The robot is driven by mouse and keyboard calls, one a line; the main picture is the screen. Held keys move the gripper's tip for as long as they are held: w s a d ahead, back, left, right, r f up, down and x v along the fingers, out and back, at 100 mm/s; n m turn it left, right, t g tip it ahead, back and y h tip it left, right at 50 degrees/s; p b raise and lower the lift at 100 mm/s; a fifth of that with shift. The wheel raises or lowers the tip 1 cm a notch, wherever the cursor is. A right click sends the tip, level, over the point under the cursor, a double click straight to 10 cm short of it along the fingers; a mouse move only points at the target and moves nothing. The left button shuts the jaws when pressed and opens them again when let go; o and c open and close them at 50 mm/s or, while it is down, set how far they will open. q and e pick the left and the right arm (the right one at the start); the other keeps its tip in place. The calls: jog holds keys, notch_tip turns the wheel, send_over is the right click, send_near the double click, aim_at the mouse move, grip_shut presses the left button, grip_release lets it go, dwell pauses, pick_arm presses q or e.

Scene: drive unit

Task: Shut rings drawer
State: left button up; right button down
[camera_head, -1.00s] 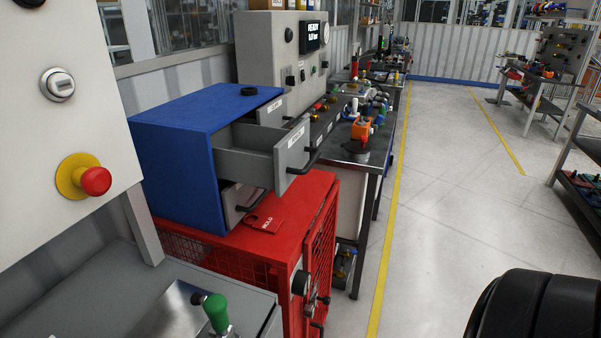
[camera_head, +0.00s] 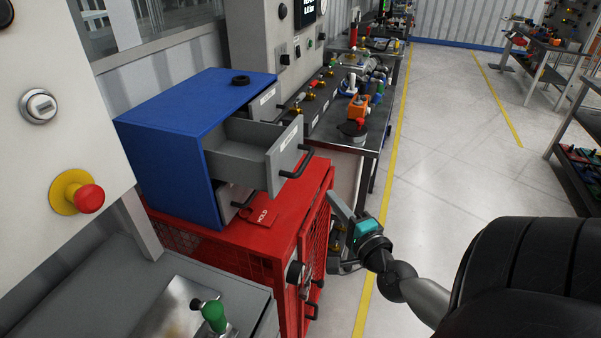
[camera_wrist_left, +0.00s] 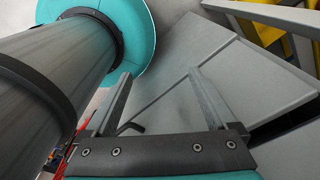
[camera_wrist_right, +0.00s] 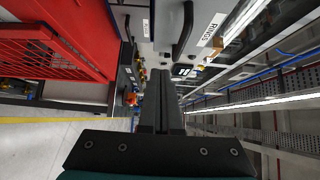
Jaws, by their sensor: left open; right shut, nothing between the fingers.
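The blue drawer unit (camera_head: 165,150) stands on a red cabinet. Its middle drawer (camera_head: 285,155) is pulled far out, with a black handle and a label too small to read in the head view. The right wrist view shows a grey front labelled RINGS (camera_wrist_right: 212,30) with a black handle (camera_wrist_right: 184,30). My right gripper (camera_head: 334,200) is shut and empty, low and to the right of the open drawer, apart from it; its closed fingers (camera_wrist_right: 161,78) point ahead in its wrist view. My left gripper (camera_wrist_left: 162,85) is open and empty, seen only in its wrist view.
The top drawer (camera_head: 262,105) and bottom drawer (camera_head: 235,198) also stand partly out. A red HOLD tag (camera_head: 262,217) lies on the red cabinet (camera_head: 290,230). A black ring (camera_head: 240,80) sits on the unit.

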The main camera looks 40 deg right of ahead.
send_near(292, 167)
jog(key=w+d, duration=0.2)
jog(key=d, duration=0.3)
jog(key=shift+w+a+f+p, duration=0.1)
jog(key=shift+w+a+p, duration=0.1)
jog(key=shift+w+a, duration=0.35)
jog(key=shift+w+a+r+p, duration=0.1)
jog(key=shift+w+a+p, duration=0.15)
jog(key=shift+w, duration=0.5)
jog(key=shift+w+a+f+p, duration=0.15)
jog(key=shift+w+a, duration=0.25)
jog(key=shift+w, duration=0.25)
jog(key=shift+w+a, duration=0.2)
jog(key=shift+w, duration=0.15)
jog(key=w+a, duration=0.2)
jog(key=w, duration=0.2)
jog(key=w+a, duration=0.2)
jog(key=w, duration=0.2)
jog(key=w+a, duration=0.2)
jog(key=w, duration=0.2)
jog(key=shift+a+b, duration=0.1)
jog(key=shift+b, duration=0.25)
jog(key=shift+w+a, duration=0.25)
jog(key=shift+w, duration=0.2)
jog(key=shift+a+r, duration=0.1)
jog(key=shift+r, duration=0.15)
